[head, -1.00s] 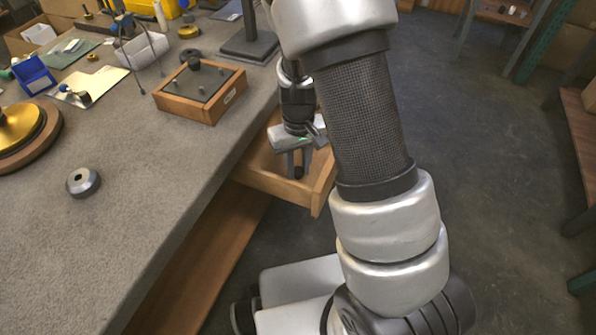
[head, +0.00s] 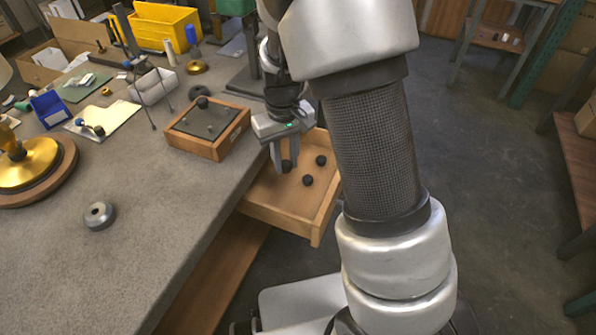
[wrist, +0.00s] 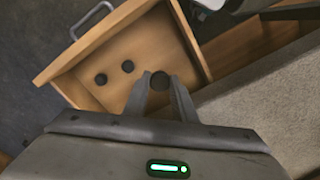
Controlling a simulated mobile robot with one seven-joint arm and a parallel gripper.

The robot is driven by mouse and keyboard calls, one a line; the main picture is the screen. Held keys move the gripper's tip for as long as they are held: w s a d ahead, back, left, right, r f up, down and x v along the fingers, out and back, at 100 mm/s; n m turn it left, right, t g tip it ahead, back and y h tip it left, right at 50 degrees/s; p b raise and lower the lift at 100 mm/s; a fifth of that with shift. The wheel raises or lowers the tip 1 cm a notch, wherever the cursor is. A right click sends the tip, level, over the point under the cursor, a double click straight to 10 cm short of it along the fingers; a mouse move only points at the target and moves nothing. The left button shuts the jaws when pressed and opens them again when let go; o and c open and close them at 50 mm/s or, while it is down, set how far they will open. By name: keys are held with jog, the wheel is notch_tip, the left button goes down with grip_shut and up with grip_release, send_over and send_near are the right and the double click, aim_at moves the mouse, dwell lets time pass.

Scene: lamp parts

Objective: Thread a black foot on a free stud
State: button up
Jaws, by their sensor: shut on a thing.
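My gripper (head: 285,163) is shut on a black foot (head: 288,167), over the open wooden drawer. In the wrist view the held foot (wrist: 159,80) sits between the fingertips. Two other round black feet (head: 321,160) (head: 308,180) lie loose on the drawer floor. The wooden-framed base with a dark plate (head: 205,124) stands on the bench to the left of my gripper. Its upright studs (head: 211,128) show at several corners, and a black foot (head: 202,102) sits at its back corner.
The open drawer (head: 276,219) juts out from the bench edge. A dark post stand (head: 245,82) is behind the base. A grey ring (head: 99,215) and a brass disc on wood (head: 30,165) lie left. The bench in front of the base is clear.

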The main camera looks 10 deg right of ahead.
jog(key=w+a+r+n+p, duration=0.3)
jog(key=w+a+r+p, duration=0.4)
jog(key=a+r+p, duration=0.15)
notch_tip(320, 180, up, 6)
jog(key=n+p, duration=0.2)
jog(key=p, duration=0.3)
send_over(211, 129)
jog(key=shift+w+a+f+b, duration=0.1)
jog(key=shift+f+b, duration=1.4)
jog(key=shift+f, duration=0.85)
jog(key=shift+f+b, duration=0.8)
jog(key=shift+f, duration=0.4)
jog(key=o, duration=0.5)
jog(key=shift+c, duration=0.2)
grip_shut()
jog(key=shift+f, duration=0.2)
